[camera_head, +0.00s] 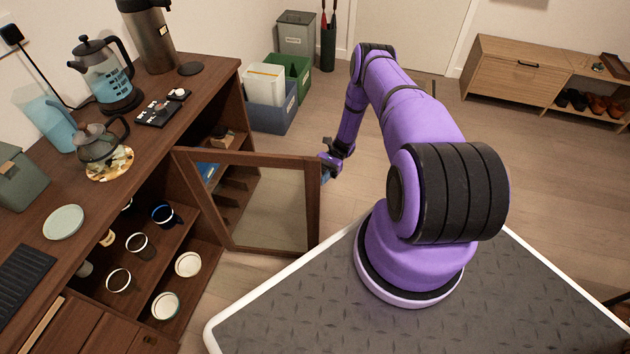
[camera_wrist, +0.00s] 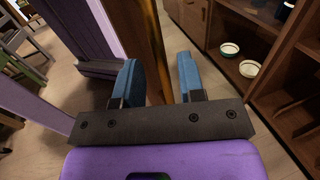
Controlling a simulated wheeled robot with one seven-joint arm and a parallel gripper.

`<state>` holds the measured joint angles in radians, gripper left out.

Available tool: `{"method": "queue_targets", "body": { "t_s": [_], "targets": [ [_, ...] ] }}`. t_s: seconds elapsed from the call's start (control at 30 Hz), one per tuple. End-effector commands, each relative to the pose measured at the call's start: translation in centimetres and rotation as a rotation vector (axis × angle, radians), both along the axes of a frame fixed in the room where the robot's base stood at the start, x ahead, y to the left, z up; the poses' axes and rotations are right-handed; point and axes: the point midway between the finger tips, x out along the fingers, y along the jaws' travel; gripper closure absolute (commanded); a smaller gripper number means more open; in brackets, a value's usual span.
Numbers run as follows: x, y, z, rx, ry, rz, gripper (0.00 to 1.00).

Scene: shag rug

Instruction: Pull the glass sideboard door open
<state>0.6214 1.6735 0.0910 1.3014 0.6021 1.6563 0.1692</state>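The glass sideboard door (camera_head: 312,205), a brown wooden frame around a clear pane (camera_head: 272,208), stands swung well out from the dark wood sideboard (camera_head: 218,88). Its hinged side is at the left and its free edge at the right in the head view. My gripper (camera_head: 328,168) is at the upper part of that free edge. In the wrist view my gripper (camera_wrist: 160,82) has its two blue fingers spread apart. The brown door edge (camera_wrist: 156,45) runs between them, with a gap beside the right finger. Contact with the left finger cannot be told. No handle is visible.
Mugs and bowls (camera_head: 187,264) stand on the open sideboard shelves. A kettle (camera_head: 100,140) and coffee maker (camera_head: 104,75) stand on top. Blue and green bins (camera_head: 270,115) are on the floor behind the door. Bare floor lies beyond my arm, before a low cabinet (camera_head: 515,75).

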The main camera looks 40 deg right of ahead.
Motion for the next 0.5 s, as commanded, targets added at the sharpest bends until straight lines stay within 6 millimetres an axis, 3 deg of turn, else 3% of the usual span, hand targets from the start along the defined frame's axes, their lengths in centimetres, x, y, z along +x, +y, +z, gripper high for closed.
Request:
{"method": "queue_targets", "body": {
  "t_s": [0.3,0.5],
  "targets": [
    [1.9,-5.8,-0.1,-0.003,-0.001,-0.002,0.64],
    [2.5,-7.5,-0.1,-0.002,-0.001,-0.001,0.64]
  ]
}}
